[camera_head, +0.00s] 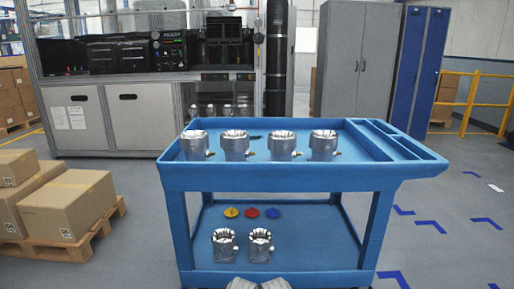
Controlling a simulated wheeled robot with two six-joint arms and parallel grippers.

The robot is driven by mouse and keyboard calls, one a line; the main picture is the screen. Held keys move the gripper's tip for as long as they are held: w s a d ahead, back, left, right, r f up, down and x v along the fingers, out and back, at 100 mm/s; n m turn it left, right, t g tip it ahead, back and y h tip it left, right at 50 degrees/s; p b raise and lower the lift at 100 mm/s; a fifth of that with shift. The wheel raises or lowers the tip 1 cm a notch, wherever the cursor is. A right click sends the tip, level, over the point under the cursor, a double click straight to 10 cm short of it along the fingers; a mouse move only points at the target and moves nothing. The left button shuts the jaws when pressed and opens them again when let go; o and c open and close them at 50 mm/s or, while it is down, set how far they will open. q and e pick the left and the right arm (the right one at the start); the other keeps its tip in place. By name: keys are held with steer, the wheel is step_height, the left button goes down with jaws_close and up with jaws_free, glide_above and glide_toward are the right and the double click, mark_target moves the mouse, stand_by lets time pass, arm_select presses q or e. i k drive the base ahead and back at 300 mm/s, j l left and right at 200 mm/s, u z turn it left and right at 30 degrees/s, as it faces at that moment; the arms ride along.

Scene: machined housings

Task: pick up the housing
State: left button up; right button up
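Several silver machined housings stand upright in a row on the top tray of a blue cart (270,180). From left to right they are the leftmost housing (195,146), a second housing (235,146), a third housing (282,146) and the rightmost housing (323,146). Two more housings, one on the left (224,245) and one on the right (260,245), stand on the lower shelf. Pale grey parts cut off at the bottom edge in the middle are too little shown to identify. Neither gripper can be made out.
Yellow (231,212), red (252,212) and blue (273,212) discs lie on the lower shelf. The tray's right part has empty narrow compartments (395,140). Cardboard boxes (68,205) sit on a pallet at left. A machine bench (120,115) and grey lockers (358,60) stand behind.

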mark_target(235, 143)
steer(key=l, duration=1.35)
steer(key=i+j+u, duration=0.5)
steer(key=i+j, duration=0.25)
